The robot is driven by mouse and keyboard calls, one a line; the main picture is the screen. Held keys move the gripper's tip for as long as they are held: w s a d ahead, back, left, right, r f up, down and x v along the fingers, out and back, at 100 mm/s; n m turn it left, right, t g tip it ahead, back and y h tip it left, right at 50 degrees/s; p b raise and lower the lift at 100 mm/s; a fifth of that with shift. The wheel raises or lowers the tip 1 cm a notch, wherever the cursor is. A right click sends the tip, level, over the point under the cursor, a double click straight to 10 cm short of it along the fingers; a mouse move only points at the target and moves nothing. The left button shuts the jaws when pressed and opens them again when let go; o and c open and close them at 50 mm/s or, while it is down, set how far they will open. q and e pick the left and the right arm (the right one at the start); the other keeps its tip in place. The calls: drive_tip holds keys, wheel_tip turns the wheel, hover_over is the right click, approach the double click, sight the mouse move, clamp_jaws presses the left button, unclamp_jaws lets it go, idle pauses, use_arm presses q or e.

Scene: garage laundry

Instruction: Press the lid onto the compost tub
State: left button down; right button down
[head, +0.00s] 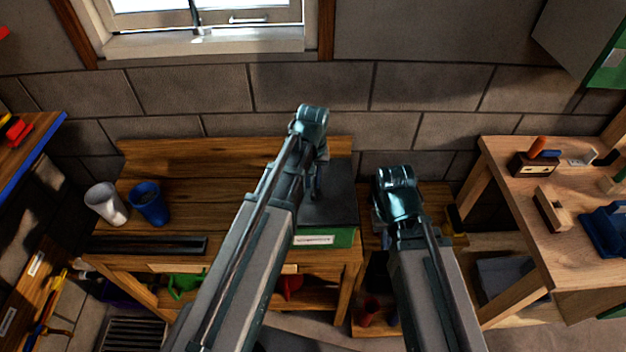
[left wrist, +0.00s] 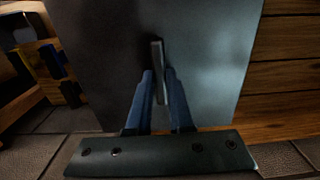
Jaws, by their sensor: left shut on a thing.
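The dark grey square lid (head: 338,207) is over the green compost tub (head: 343,238), whose front band with a white label shows below the lid's near edge. I cannot tell whether the lid is fully seated. My left gripper (head: 314,188) is above the lid. In the left wrist view the lid (left wrist: 215,60) fills the middle, and my left gripper (left wrist: 158,75) is shut on its upright bar handle (left wrist: 157,58). My right gripper (head: 381,228) hangs right of the tub, its fingers mostly hidden by my own arm.
A white cup (head: 106,204) and a blue cup (head: 149,204) stand on the wooden bench (head: 220,190) at left, behind a dark bar (head: 150,245). The bench between cups and tub looks clear. A block wall (head: 290,88) rises behind. A wooden table (head: 510,190) with small items stands right.

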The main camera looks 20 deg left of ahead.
use_arm(q)
drive_tip(key=shift+f, duration=0.1)
drive_tip(key=c, duration=0.7)
unclamp_jaws()
drive_tip(key=shift+c, duration=0.2)
drive_tip(key=shift+o, duration=0.3)
drive_tip(key=o, duration=0.4)
drive_tip(key=shift+r+p, duration=3.55)
drive_tip(key=shift+r, duration=0.05)
drive_tip(key=shift+f, duration=0.1)
